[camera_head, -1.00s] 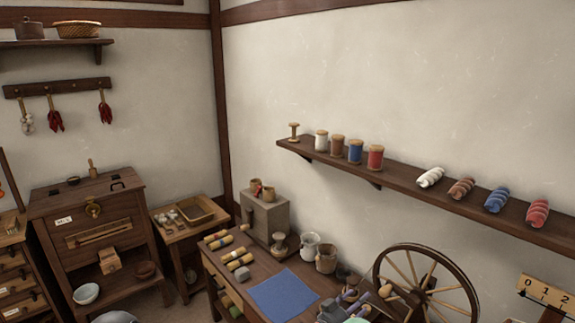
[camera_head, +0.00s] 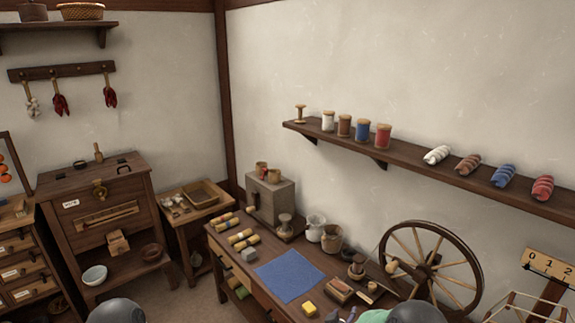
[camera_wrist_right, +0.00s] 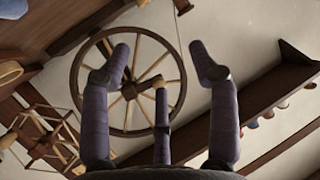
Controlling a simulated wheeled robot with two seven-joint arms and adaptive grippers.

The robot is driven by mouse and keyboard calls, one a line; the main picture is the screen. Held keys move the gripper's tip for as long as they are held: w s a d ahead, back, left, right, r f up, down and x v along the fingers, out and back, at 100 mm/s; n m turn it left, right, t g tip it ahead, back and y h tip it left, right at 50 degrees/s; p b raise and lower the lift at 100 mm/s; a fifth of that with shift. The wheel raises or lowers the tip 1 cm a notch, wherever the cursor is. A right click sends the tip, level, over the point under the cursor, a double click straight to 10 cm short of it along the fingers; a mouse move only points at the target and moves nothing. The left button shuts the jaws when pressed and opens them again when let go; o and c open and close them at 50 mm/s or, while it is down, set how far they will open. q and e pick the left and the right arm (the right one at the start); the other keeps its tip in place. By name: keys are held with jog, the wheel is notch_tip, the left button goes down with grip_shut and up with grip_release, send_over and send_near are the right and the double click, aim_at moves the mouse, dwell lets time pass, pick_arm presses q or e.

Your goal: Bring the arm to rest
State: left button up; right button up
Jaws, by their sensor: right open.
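My right gripper (camera_wrist_right: 162,62) shows in the right wrist view. Its purple-grey fingers are spread wide, with nothing between them. Behind the fingers, the spinning wheel (camera_wrist_right: 128,82) shows against the wall, apparently beyond their reach. In the head view, only a small bluish piece, perhaps of this gripper, shows at the bottom edge by the table front. A dark rounded part of my right arm sits at the bottom edge, in front of the table. Another dark rounded part of mine is at the lower left. My left gripper is not seen.
The worktable (camera_head: 228,256) bears a blue cloth (camera_head: 289,281), a yellow block (camera_head: 309,309), rolls and jars. The spinning wheel (camera_head: 447,248) stands at its right. A wall shelf (camera_head: 408,165) holds spools and yarn. A wooden cabinet (camera_head: 85,222) stands at left.

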jog(key=s+a+f+n+g+y+b, duration=0.1)
jog(key=s+a+f+g+y+b, duration=0.15)
jog(key=s+f, duration=0.5)
jog(key=s+a+f+n+g+y+b, duration=0.15)
jog(key=s+f+y, duration=0.3)
jog(key=f, duration=0.55)
jog(key=s+a+f+g+y, duration=0.1)
jog(key=s+f+g, duration=0.1)
jog(key=s, duration=0.5)
jog(key=s+a+f+g+y+b, duration=0.1)
jog(key=s+a+f+g, duration=0.1)
jog(key=s, duration=0.6)
jog(key=s+a+f+g+y+b, duration=0.1)
jog(key=s+g, duration=0.3)
jog(key=s, duration=0.4)
jog(key=shift+a+f+n, duration=0.35)
jog(key=shift+a+f, duration=0.1)
jog(key=shift+f, duration=0.15)
jog(key=shift+s+d, duration=0.1)
